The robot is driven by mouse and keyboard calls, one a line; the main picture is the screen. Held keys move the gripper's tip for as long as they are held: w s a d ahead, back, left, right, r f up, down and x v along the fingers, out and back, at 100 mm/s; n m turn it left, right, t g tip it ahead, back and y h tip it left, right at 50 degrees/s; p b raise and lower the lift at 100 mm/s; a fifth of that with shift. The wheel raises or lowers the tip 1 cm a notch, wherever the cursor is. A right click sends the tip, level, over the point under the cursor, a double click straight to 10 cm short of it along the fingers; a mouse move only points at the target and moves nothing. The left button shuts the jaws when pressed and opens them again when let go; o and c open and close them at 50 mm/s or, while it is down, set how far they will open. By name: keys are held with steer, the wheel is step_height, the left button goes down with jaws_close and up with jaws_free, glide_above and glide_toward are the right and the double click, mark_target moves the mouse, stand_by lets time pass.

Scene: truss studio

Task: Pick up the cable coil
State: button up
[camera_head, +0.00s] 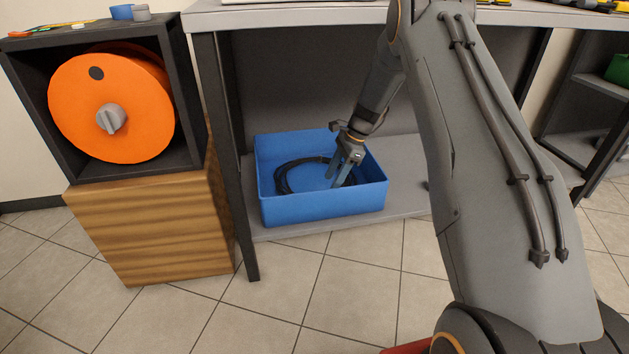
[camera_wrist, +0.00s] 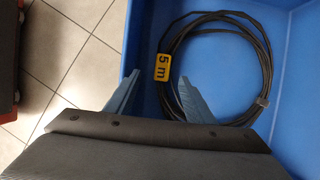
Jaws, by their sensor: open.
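The cable coil (camera_head: 284,178) is black and lies in a blue open bin (camera_head: 322,205) on the low shelf under the workbench. In the wrist view the coil (camera_wrist: 222,15) shows a yellow "5 m" tag and a small grey tie at its right side. My gripper (camera_head: 340,178) reaches down into the bin at the right part of the coil. In the wrist view its two blue-grey fingers (camera_wrist: 155,88) are spread apart, with the tag beyond and between them. The gripper is open and holds nothing. Part of the coil is hidden behind the fingers.
The bin's walls (camera_wrist: 134,40) surround the coil. The bench top (camera_head: 300,15) and its dark left leg (camera_head: 222,150) stand close by. An orange reel (camera_head: 110,90) sits in a dark box on a wooden crate (camera_head: 155,220) at left.

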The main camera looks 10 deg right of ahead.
steer(key=b+x, duration=0.1)
steer(key=x, duration=0.1)
steer(key=b+x, duration=0.1)
steer(key=x, duration=0.2)
steer(key=b+x, duration=0.1)
steer(key=x, duration=0.1)
steer(key=shift+w+a+f, duration=0.1)
steer(key=shift+w+f, duration=0.1)
steer(key=shift+w, duration=0.15)
steer(key=shift+c, duration=0.3)
steer(key=shift+r, duration=0.1)
jaws_close()
steer(key=shift+r, duration=0.1)
